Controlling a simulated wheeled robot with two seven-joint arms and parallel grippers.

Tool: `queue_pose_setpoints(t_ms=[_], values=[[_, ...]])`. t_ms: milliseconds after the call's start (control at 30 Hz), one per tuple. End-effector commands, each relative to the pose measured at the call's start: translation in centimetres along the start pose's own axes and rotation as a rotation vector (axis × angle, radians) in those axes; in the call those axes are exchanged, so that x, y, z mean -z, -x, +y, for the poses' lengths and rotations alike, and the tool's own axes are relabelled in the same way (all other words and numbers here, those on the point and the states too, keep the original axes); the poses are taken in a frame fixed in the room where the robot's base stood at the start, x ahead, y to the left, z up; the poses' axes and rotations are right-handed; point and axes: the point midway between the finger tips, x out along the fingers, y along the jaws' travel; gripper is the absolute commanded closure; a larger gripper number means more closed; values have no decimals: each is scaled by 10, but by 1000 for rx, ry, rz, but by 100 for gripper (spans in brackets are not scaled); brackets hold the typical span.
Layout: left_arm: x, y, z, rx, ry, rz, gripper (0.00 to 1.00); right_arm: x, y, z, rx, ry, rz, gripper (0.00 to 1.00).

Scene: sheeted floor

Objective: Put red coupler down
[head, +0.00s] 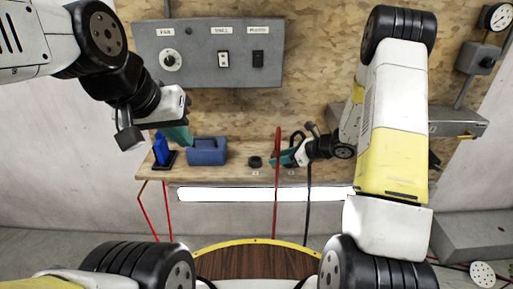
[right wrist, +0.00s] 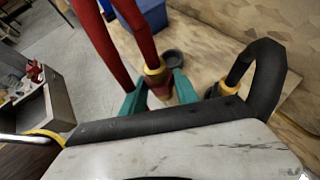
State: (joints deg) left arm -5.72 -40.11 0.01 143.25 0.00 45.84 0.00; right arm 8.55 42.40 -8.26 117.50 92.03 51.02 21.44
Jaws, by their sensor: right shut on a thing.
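The red coupler (right wrist: 160,90), with a yellow collar and a red hose (right wrist: 112,45) running from it, is between the teal fingers of my right gripper (right wrist: 158,93), which is shut on it. In the head view my right gripper (head: 287,158) is over the right part of the wooden bench (head: 225,174), beside the hanging red hose (head: 277,195); the coupler is too small to make out there. A dark round cup (right wrist: 173,60) lies just beyond the coupler; it also shows on the bench in the head view (head: 255,162). My left gripper (head: 178,134) hangs above the bench's left end, its opening unclear.
A blue box (head: 207,151) and a blue bottle (head: 161,148) on a dark stand are at the bench's left. A black hose (head: 308,205) hangs near my right gripper; its yellow-collared end (right wrist: 226,88) is close by. A grey switch panel (head: 208,52) is on the wall.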

Motion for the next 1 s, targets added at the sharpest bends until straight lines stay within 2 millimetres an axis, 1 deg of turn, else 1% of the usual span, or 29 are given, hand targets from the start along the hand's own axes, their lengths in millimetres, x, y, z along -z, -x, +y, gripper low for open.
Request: queue_pose_setpoints(t_ms=[33, 200, 300, 400, 567, 667, 833, 1000], values=[[0, 0, 0, 0, 0, 0, 100, -7, -14, -2, -3, 3, -1, 100], [0, 0, 0, 0, 0, 0, 100, -28, -53, -14, -2, 4, -2, 100], [0, 0, 0, 0, 0, 0, 100, -38, -73, -19, -1, 2, -1, 100], [0, 0, 0, 0, 0, 0, 100, -44, -86, -24, 0, 1, -1, 100], [0, 0, 0, 0, 0, 0, 100, -48, -94, -27, 2, -1, 0, 100], [0, 0, 0, 0, 0, 0, 100, -40, -99, -26, 0, -4, 1, 100], [0, 0, 0, 0, 0, 0, 100, -20, -112, -26, 0, -3, 1, 100], [0, 0, 0, 0, 0, 0, 100, -19, -112, -27, 2, -1, -1, 100]])
